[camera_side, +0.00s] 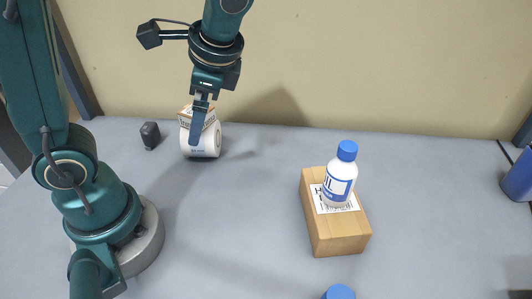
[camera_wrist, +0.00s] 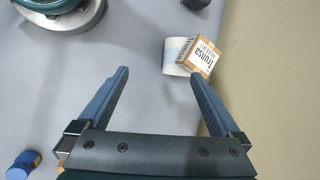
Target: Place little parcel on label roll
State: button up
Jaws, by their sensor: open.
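The little parcel (camera_side: 210,116), a small box with a white printed face and orange-brown edges, rests on top of the white label roll (camera_side: 208,146) at the back of the table. In the wrist view the parcel (camera_wrist: 202,58) overlaps the right part of the roll (camera_wrist: 171,52). The parcel looks slightly turned on it. My gripper (camera_wrist: 160,74) is open, with nothing between its fingers. The parcel lies just beyond the right fingertip. In the side view my gripper (camera_side: 198,138) hangs in front of the parcel and roll and hides part of both.
A larger brown box (camera_side: 340,240) stands right of centre with a white, blue-capped bottle (camera_side: 339,181) on it. A small dark object (camera_side: 150,135) stands left of the roll. Blue items are at the right (camera_side: 519,177) and front edges (camera_side: 339,292). The table middle is clear.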

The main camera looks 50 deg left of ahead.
jog(key=s+d+r+n+t+h, duration=0.1)
jog(key=s+d+n+t+h, duration=0.3)
jog(key=d+n+t+h, duration=0.1)
jog(key=d+n+t, duration=0.1)
jog(key=n, duration=0.1)
jog(key=shift+d+n+t, duration=0.2)
jog(key=shift+n+t, duration=0.1)
jog(key=shift+s, duration=0.1)
